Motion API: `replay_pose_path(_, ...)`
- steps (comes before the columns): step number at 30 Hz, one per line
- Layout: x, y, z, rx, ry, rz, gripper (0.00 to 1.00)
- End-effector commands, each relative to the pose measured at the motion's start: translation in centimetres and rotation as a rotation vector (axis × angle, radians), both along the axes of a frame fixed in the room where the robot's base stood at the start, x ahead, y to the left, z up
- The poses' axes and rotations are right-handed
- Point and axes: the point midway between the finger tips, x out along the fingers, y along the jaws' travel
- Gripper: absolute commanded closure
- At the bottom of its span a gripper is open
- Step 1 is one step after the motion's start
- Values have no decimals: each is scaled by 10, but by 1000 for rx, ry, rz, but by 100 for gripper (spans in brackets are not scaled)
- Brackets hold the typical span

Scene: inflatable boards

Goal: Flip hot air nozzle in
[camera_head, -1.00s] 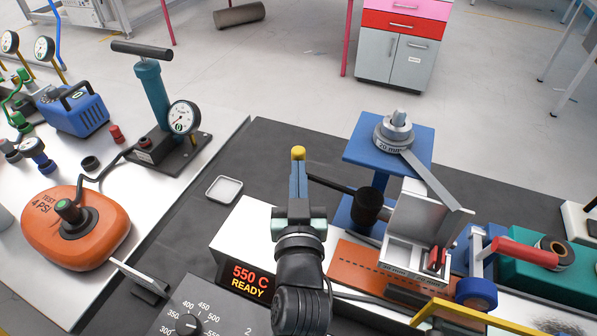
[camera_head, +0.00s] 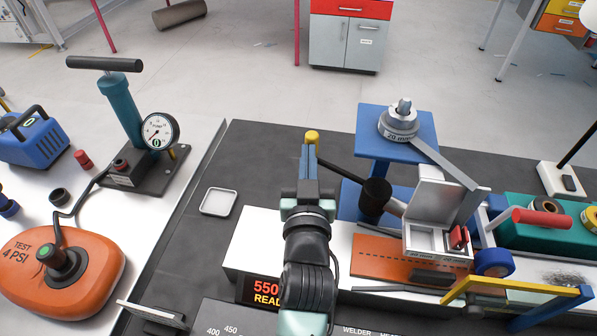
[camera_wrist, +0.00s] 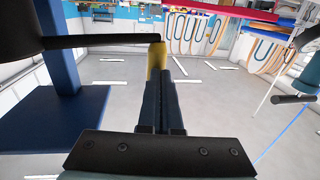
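The hot air nozzle unit shows as a black cylinder (camera_head: 376,196) with a metal nozzle (camera_head: 396,206) towards the welding carriage (camera_head: 436,215). A thin black rod (camera_head: 341,170) runs left from the cylinder to a yellow grip (camera_head: 313,137). In the wrist view the yellow grip (camera_wrist: 156,62) rises at my fingertips, partly hidden by the blue fingers. My gripper (camera_head: 308,152) has its fingers nearly together, right against or beside the grip. It also fills the centre of the wrist view (camera_wrist: 166,75). I see no wide gap between the fingers; exact contact is hidden.
A blue stand (camera_head: 425,125) with a grey weight (camera_head: 399,125) stands behind the nozzle. A white heater box (camera_head: 250,245) lies below. An orange strip (camera_head: 380,256) runs under the carriage. A small tray (camera_head: 219,202) lies left on the dark bench, which is clear around it.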

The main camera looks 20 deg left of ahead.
Motion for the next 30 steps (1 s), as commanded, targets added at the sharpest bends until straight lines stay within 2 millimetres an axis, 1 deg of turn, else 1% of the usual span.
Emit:
replay_pose_path(6, 16, -3, -2, 0, -2, 2, 100)
replay_pose_path(12, 27, -5, -1, -1, -1, 3, 100)
replay_pose_path(19, 34, -6, 1, 0, -3, 3, 100)
replay_pose_path(30, 35, -7, 4, 0, -9, 1, 100)
